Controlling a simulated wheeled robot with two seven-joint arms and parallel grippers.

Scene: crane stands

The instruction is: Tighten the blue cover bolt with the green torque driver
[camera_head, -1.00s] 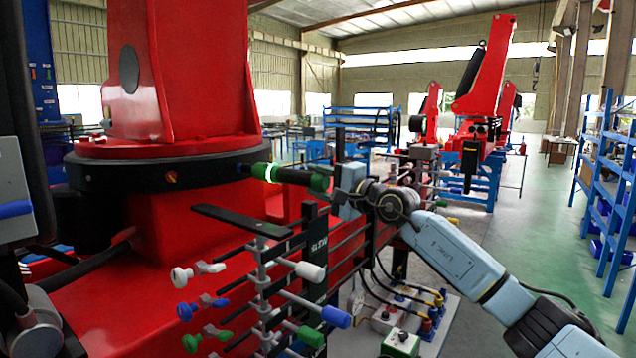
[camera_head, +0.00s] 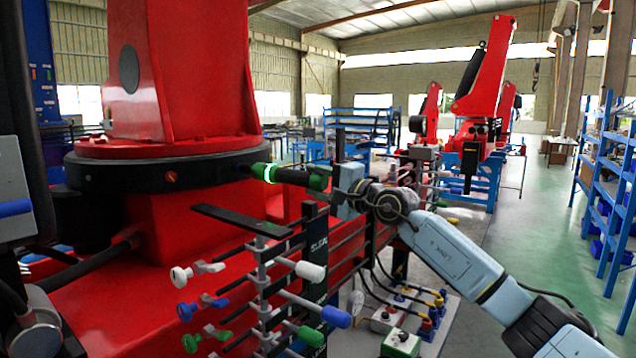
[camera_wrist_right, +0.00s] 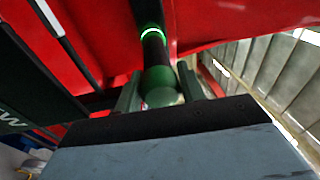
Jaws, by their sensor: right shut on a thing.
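The green torque driver (camera_head: 290,176) lies nearly level, with a black shaft, green ends and a bright glowing ring. Its tip is at the black slewing ring (camera_head: 130,174) of the red crane. A small dark bluish piece (camera_head: 243,169), apparently the blue cover bolt, shows at the tip; I cannot tell how far it is seated. My right gripper (camera_head: 328,184) is shut on the driver's rear end. In the right wrist view the driver (camera_wrist_right: 157,72) sits between the fingers of the gripper (camera_wrist_right: 158,92). My left gripper is not in view.
A rack with white, blue and green knobs (camera_head: 240,212) stands just below the driver. A dark labelled post (camera_head: 314,250) is close under my right gripper. A control box with gauges (camera_head: 400,342) sits lower right. The green floor (camera_head: 540,225) at right is clear, with blue shelves (camera_head: 608,190) beyond.

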